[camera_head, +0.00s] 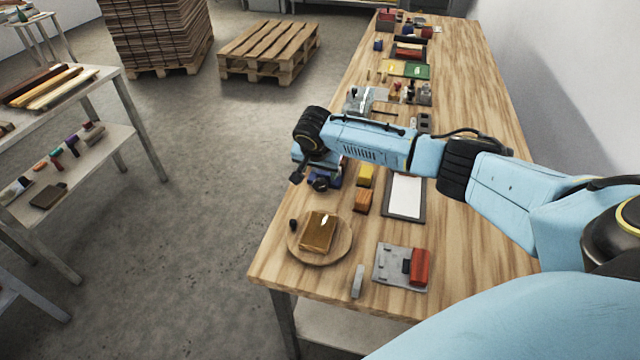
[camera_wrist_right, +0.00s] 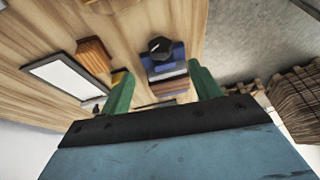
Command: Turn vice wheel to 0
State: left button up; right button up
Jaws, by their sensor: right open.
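The vice, a small blue block with a dark round wheel, stands on the wooden workbench (camera_head: 460,110) near its left edge. In the head view the vice (camera_head: 332,179) is partly hidden under my right wrist, and its dark wheel (camera_head: 319,183) shows at the front. In the right wrist view the vice (camera_wrist_right: 167,70) and its dark wheel (camera_wrist_right: 160,46) lie between the green fingers. My right gripper (camera_wrist_right: 160,85) is open and empty, apart from the vice as far as I can tell. The wheel's angle cannot be read. My left gripper is not in view.
Yellow and orange blocks (camera_head: 363,200) and a framed white sheet (camera_head: 405,194) lie right of the vice. A round board with a golden block (camera_head: 318,231) and a grey plate with a red block (camera_head: 420,267) are nearer. Tools crowd the far bench.

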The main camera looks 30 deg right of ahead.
aim_at(319, 183)
jog(key=b+x, duration=0.2)
jog(key=x, duration=0.7)
jog(key=shift+f, duration=0.25)
jog(key=shift+c, duration=0.4)
jog(key=c, duration=0.9)
jog(key=shift+w, duration=0.1)
jog(key=shift+a+b, duration=0.1)
jog(key=shift+b, duration=0.2)
